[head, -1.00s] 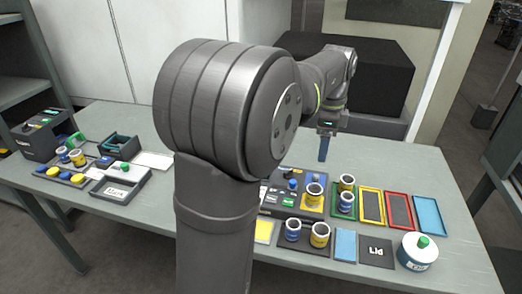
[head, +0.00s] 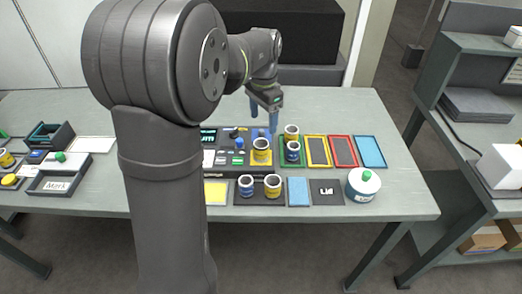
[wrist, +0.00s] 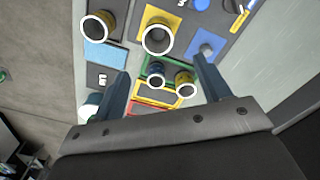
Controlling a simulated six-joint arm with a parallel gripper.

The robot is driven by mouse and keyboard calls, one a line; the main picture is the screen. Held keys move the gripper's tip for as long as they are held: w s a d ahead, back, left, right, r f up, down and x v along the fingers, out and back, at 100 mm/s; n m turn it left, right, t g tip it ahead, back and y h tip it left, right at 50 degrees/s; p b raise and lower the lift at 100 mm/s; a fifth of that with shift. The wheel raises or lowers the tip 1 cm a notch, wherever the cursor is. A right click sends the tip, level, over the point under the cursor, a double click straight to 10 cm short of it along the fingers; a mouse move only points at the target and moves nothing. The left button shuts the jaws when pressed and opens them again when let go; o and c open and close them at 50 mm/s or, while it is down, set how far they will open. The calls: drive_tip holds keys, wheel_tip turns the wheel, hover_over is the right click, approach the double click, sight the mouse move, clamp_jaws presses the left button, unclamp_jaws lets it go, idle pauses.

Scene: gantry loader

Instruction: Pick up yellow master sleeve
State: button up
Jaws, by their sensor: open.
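A yellow sleeve (head: 261,152) stands upright on a yellow pad of the dark panel; it also shows in the wrist view (wrist: 158,38). Another yellow sleeve (head: 291,132) stands beside a blue sleeve (head: 293,151) in a green-edged tray. A third yellow sleeve (head: 273,186) stands beside a blue one (head: 246,185) on a dark plate. I cannot tell by any label which is the master sleeve. My gripper (head: 263,115) is open and empty, above the back of the panel. In the wrist view its fingers (wrist: 160,64) are spread, with the sleeves between and beyond them.
Yellow, red and blue trays lie right of the green tray (head: 283,163). A white jar with a green knob (head: 363,186) stands at the table's front right. Shelves (head: 480,105) stand off to the right.

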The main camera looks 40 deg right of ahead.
sight(261, 149)
wheel_tip(261, 149, down, 7)
drive_tip(key=shift+r, duration=0.1)
drive_tip(key=shift+a+f, duration=0.2)
drive_tip(key=shift+f, duration=1.2)
drive_tip(key=shift+a+f, duration=0.2)
drive_tip(key=shift+f, duration=1.15)
drive_tip(key=shift+c, duration=0.4)
